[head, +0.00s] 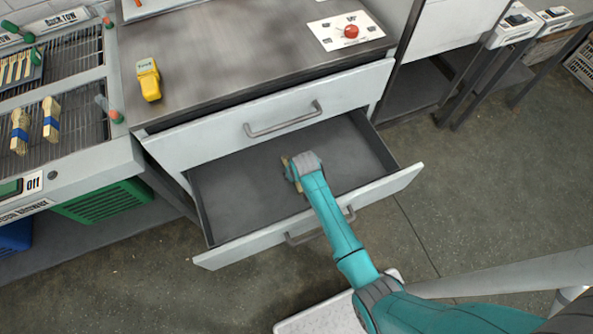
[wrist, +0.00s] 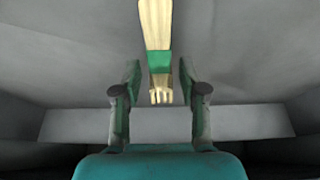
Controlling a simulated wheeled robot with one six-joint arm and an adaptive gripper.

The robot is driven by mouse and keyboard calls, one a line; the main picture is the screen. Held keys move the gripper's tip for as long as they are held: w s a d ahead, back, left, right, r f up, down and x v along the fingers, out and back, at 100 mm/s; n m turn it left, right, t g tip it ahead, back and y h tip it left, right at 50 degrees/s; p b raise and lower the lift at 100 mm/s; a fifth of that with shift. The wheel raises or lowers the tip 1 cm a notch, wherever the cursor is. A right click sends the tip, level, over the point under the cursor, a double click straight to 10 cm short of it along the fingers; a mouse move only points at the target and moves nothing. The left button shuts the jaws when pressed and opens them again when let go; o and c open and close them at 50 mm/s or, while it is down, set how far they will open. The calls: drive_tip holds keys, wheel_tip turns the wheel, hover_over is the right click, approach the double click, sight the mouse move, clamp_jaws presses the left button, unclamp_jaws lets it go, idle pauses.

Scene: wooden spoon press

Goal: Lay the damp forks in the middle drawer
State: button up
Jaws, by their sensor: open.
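A bundle of pale wooden forks (wrist: 158,25) with a green band lies in the open drawer (head: 240,200), its tines toward my gripper. In the head view only a sliver of the bundle (head: 286,162) shows beside my wrist. My gripper (wrist: 160,75) is open, with one finger on each side of the bundle's tine end and visible gaps between. The open drawer is pulled out below a shut drawer (head: 220,140) with a bar handle. The rest of its floor looks bare.
The drawer's front panel (head: 400,182) and side walls surround my gripper. A yellow device (head: 148,80) and a card with a red button (head: 350,31) are on the worktop.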

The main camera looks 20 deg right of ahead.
drive_tip(key=v, duration=1)
drive_tip(key=shift+s, duration=0.15)
